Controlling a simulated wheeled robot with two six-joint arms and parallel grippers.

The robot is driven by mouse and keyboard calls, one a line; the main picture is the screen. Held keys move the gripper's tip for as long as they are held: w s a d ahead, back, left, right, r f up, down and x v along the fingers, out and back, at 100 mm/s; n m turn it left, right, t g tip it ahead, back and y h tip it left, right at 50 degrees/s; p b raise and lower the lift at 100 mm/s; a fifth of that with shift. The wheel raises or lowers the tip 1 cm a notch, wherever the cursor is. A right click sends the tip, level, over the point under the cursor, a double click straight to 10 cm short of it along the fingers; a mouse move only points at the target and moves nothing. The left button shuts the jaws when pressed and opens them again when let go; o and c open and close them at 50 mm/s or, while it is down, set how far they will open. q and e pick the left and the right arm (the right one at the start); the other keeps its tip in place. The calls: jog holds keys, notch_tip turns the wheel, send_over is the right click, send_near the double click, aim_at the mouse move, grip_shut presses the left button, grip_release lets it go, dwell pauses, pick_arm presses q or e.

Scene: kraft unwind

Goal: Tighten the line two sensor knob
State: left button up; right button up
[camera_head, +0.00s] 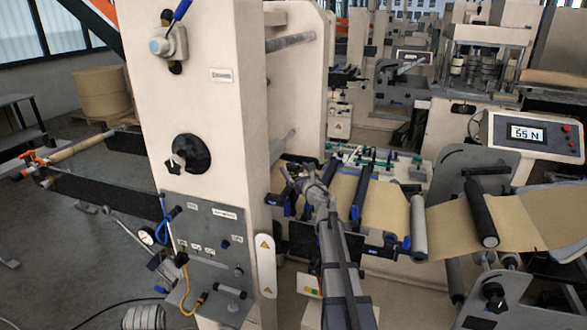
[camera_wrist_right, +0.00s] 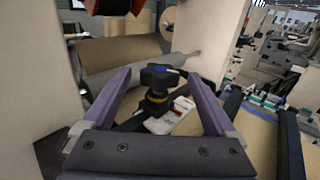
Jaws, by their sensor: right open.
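A black lobed knob (camera_wrist_right: 158,76) with a yellow ring below it stands in the right wrist view, above a white labelled sensor block (camera_wrist_right: 172,118). My right gripper (camera_wrist_right: 158,72) is open, with one purple finger to each side of the knob. I see gaps between the fingers and the knob, so it is not clamped. In the head view my right gripper (camera_head: 304,178) reaches in beside the big cream machine frame, over the kraft web. The knob cannot be made out clearly there. My left gripper is not in view.
The cream frame (camera_head: 216,120) stands close on the left of my right arm. Rollers (camera_head: 418,228) and the kraft web (camera_head: 455,225) lie to the right. A display (camera_head: 526,133) reads 55 N. In the wrist view a grey roller (camera_wrist_right: 130,72) lies just behind the knob.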

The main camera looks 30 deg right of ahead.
jog(key=shift+w+d, duration=0.2)
jog(key=shift+w, duration=0.85)
jog(key=c, duration=1.4)
